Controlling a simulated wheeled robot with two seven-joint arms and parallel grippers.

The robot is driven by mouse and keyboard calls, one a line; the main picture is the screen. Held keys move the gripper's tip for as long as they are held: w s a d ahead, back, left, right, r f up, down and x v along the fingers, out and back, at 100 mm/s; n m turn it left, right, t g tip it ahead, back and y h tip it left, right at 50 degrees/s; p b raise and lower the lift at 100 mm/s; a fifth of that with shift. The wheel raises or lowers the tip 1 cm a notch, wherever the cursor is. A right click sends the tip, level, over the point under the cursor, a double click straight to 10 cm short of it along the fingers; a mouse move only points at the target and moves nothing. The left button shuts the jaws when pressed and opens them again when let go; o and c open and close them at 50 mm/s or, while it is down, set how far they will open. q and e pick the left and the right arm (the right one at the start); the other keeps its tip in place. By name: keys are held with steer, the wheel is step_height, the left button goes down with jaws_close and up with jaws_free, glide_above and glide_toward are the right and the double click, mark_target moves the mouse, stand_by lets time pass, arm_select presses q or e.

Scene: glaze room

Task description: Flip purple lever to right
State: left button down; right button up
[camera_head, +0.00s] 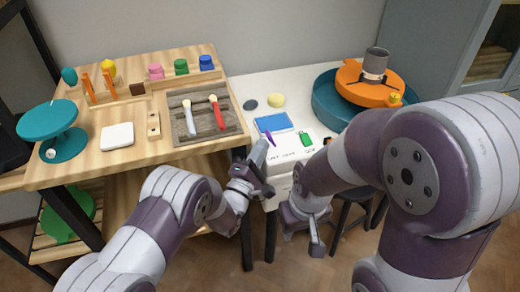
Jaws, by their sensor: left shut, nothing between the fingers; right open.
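The purple lever (269,137) is a small upright-looking piece on the front of the white control box, below a blue panel (273,122). Its far end leans slightly left in the picture. A green lever (306,139) is to its right. My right gripper (316,246) is open, low in front of the white table, well away from the levers.
The white table (245,88) also holds a grey disc (250,104), a yellow sponge (276,100) and a teal basin (327,105) with an orange wheel. At left, a wooden bench (90,168) carries brushes, jars and a teal turntable (48,120). A dark stool (352,195) stands below.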

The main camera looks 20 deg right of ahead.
arm_select(q)
steer(key=r+m+g+p, duration=0.1)
steer(key=d+r+m+p, duration=0.1)
steer(key=p, duration=0.1)
steer(key=shift+g+y, duration=0.4)
steer(key=shift+d+m+g+y+p, duration=0.2)
steer(key=shift+m+g+y+p, duration=0.1)
steer(key=shift+m+p, duration=0.35)
steer(key=shift+d, duration=0.3)
steer(key=shift+r, duration=0.1)
